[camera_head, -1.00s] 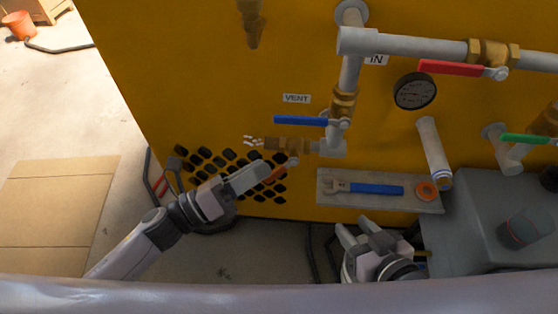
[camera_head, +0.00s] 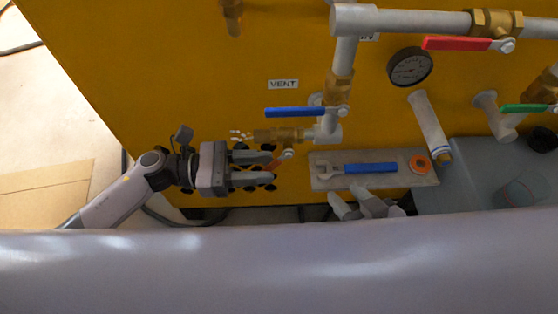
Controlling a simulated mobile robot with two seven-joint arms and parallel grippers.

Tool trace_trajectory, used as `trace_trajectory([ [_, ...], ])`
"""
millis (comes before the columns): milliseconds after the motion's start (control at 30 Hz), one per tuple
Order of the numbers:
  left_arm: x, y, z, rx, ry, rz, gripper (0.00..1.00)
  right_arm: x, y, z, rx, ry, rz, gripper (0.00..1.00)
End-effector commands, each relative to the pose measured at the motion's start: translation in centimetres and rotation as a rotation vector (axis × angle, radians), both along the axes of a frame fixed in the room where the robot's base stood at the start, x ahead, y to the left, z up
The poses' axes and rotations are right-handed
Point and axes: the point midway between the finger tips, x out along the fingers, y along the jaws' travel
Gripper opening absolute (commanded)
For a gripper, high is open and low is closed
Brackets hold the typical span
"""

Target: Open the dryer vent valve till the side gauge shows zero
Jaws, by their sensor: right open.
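The VENT label (camera_head: 283,84) is on the yellow panel above a blue lever (camera_head: 295,112) on the vertical pipe.
The shelf (camera_head: 320,182) holds a blue-handled wrench (camera_head: 365,168) and an orange ring (camera_head: 420,164). A red lever (camera_head: 455,43) and a green lever (camera_head: 525,107) are at the right. A grey tank (camera_head: 470,160) stands at lower right.

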Motion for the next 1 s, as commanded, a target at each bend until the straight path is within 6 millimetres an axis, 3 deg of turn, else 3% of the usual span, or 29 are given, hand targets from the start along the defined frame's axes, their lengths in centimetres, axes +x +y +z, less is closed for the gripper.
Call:
trace_trajectory([
  [233, 0.0, -3.3, 0.0, -0.002, 0.001, 0.001, 0.34, 0.0, 0.0, 0.0, 0.000, 0.000, -0.001, 0.43],
  [567, 0.0, -3.9, 0.0, -0.001, 0.002, 0.002, 0.34, 0.0, -0.1, 0.0, -0.004, 0.000, 0.001, 0.43],
  [600, 0.0, -3.9, 0.0, -0.001, 0.002, 0.002, 0.31, 0.0, -0.1, -0.1, -0.004, 0.001, 0.001, 0.43],
  [700, 0.0, -3.9, 0.0, -0.001, 0.002, 0.002, 0.00, 0.0, -0.2, -0.1, -0.004, 0.001, 0.001, 0.43],
  [1000, 0.0, -3.8, 0.2, 0.008, 0.003, 0.002, 0.00, 0.0, -0.2, 0.2, -0.004, 0.002, 0.000, 0.43],
])
